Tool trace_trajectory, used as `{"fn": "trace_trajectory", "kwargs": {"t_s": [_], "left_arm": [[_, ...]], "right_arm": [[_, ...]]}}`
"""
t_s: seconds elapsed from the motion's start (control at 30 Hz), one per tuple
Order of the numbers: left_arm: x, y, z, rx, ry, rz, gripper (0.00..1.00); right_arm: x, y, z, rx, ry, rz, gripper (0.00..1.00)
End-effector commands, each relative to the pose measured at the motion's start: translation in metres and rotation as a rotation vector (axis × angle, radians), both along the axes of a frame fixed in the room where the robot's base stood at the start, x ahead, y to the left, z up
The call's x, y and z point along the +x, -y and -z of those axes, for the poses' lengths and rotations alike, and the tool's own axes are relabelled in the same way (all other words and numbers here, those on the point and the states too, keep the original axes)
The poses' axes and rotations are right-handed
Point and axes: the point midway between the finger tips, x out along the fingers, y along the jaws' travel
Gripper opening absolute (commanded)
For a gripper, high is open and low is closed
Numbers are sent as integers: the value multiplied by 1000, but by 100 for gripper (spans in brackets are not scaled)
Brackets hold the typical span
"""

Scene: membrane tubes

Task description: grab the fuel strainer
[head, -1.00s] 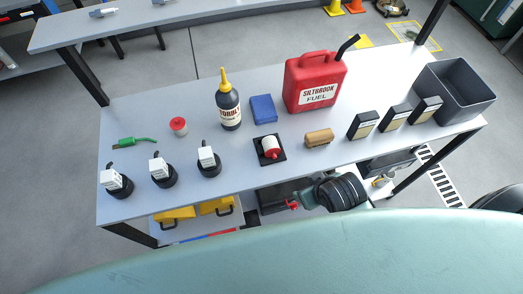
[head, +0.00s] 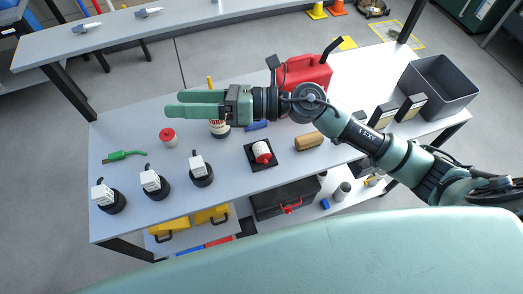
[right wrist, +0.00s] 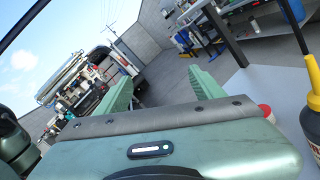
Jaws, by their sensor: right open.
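No part is labelled as the fuel strainer. Two small red-and-white parts show in the head view. One, a white cylinder with a red end (head: 262,152), lies on a black square pad mid-table. The other, a red-topped white jar (head: 168,136), stands further left. My right gripper (head: 172,105) reaches in from the right above the table, fingers pointing left, open and empty. In the picture it lies just above the red-topped jar. The open fingers also show in the right wrist view (right wrist: 158,78), with a red lid edge (right wrist: 266,112) at right. My left gripper is out of view.
My right arm partly hides the dark bottle (head: 219,129), a blue box (head: 257,126) and the red fuel can (head: 305,72). Several black-based white units (head: 151,182) line the front left. A tan roll (head: 309,141), dark boxes and a grey bin (head: 440,88) stand right.

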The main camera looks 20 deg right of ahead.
Motion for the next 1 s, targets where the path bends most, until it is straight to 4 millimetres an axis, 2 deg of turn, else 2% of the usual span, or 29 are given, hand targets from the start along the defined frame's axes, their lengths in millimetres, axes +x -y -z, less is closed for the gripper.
{"fn": "trace_trajectory", "kwargs": {"t_s": [0.03,0.07,0.13,0.23,0.3,0.4,0.5,0.63,0.83,1.0], "left_arm": [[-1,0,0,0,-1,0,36],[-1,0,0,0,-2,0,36],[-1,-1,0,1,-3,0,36],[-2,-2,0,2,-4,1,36],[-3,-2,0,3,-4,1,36],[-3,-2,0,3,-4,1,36],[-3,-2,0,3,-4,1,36],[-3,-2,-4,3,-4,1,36],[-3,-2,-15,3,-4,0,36],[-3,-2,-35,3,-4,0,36]], "right_arm": [[-5,4,23,-166,96,-83,68],[-9,9,38,-263,147,-135,68],[-14,31,75,-492,244,-250,68],[-11,80,118,-789,328,-388,68],[-7,117,138,-961,353,-464,68],[-1,161,152,-1135,359,-540,68],[1,186,157,-1226,354,-579,68],[0,191,166,-1255,347,-597,68],[0,180,185,-1251,346,-595,68],[0,167,205,-1248,345,-597,68]]}}
